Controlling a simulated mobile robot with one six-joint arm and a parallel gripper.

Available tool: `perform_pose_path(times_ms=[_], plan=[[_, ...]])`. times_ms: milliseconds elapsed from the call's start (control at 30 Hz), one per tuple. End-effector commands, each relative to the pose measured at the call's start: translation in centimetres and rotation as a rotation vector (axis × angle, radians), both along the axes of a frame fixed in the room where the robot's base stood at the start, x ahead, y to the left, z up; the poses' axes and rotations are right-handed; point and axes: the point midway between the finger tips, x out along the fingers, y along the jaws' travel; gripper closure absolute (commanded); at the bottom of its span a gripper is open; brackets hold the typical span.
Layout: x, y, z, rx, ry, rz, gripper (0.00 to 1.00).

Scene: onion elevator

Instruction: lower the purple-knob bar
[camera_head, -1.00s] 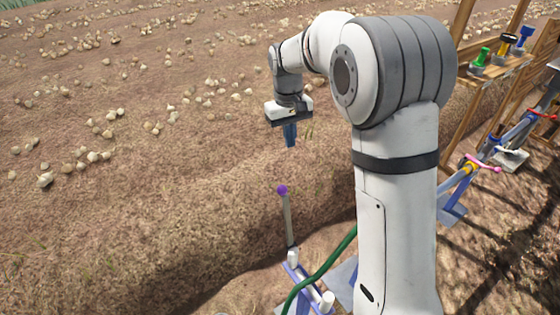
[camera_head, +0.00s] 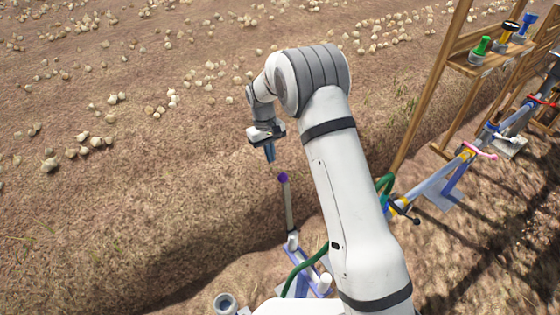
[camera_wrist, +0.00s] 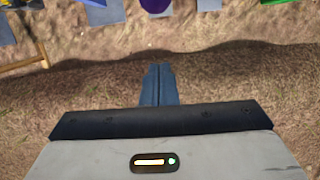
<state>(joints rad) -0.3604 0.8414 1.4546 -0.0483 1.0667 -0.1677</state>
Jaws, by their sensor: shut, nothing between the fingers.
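The purple knob (camera_head: 283,177) tops a grey bar (camera_head: 288,208) that stands nearly upright from a blue and white base (camera_head: 312,277) on the ground. My gripper (camera_head: 270,155) points down, just above and slightly left of the knob, with a small gap in the picture. Its blue fingers are together and hold nothing. In the wrist view the fingers (camera_wrist: 159,85) point toward the top, and the purple knob (camera_wrist: 155,4) is cut off by the top edge.
A green hose (camera_head: 303,268) runs beside the base and behind my arm. A wooden shelf (camera_head: 480,65) with coloured bottle-like items and a pipe with coloured valves (camera_head: 475,151) stand at the right. Soil with scattered onions lies open at the left.

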Motion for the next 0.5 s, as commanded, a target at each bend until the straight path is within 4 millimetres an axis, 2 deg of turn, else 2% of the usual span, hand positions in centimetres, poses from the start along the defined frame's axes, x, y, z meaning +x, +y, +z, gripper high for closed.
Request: perform_pose_path(times_ms=[33,300,500], plan=[[-0.3,-0.2,-0.9,-0.002,0.005,0.0,1.0],[-3.0,-1.9,-0.6,-0.001,0.001,-0.001,1.0],[-3.5,-2.3,-0.8,0.0,-0.001,-0.001,1.0]])
